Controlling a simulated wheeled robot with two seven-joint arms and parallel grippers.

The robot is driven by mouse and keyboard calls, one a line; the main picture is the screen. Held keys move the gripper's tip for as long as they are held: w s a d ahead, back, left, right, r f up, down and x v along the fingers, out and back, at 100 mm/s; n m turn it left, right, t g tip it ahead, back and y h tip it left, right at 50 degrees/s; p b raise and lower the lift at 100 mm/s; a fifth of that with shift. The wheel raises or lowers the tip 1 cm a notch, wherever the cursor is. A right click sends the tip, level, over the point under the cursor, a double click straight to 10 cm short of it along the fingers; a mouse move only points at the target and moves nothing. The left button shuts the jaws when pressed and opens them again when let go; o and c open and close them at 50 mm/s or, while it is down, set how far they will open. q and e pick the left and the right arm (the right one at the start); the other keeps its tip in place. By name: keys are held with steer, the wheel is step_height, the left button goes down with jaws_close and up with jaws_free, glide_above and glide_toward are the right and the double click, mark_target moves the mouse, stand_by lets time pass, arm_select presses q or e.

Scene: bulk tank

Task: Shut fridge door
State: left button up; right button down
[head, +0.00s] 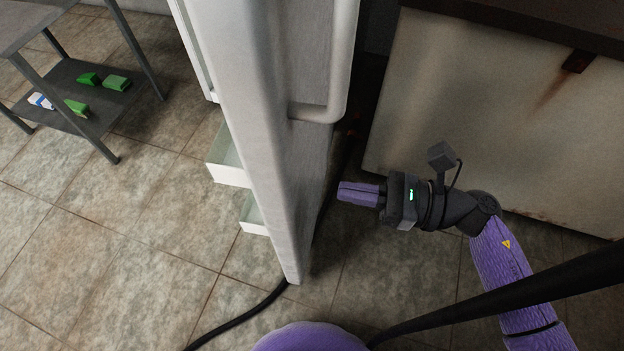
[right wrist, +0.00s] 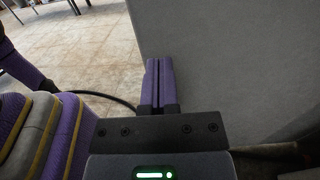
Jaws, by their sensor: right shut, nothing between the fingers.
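The fridge door (head: 270,120) stands open in the middle of the head view, seen nearly edge-on. Its white shelves stick out on the left side, and a long handle (head: 322,112) is on its right side. My right gripper (head: 342,193) is shut and empty, just right of the door's lower part, pointing left at it. In the right wrist view, the closed purple fingers (right wrist: 159,62) are in front of the grey door face (right wrist: 240,60). Whether they touch it I cannot tell. The fridge body is not clearly seen. My left gripper is out of view.
A dark metal shelf rack (head: 75,95) holding green and white items stands at the upper left. A large pale, rust-stained panel (head: 480,110) is on the right, behind my right arm. A black cable (head: 240,318) lies near the door's bottom. Tiled floor (head: 110,240) is clear on the left.

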mark_target(296, 183)
steer(key=a, duration=0.3)
steer(key=a+b, duration=0.1)
steer(key=a, duration=0.1)
steer(key=shift+w+a, duration=0.1)
steer(key=shift+w, duration=0.25)
steer(key=shift+a, duration=0.2)
steer(key=shift+a, duration=0.1)
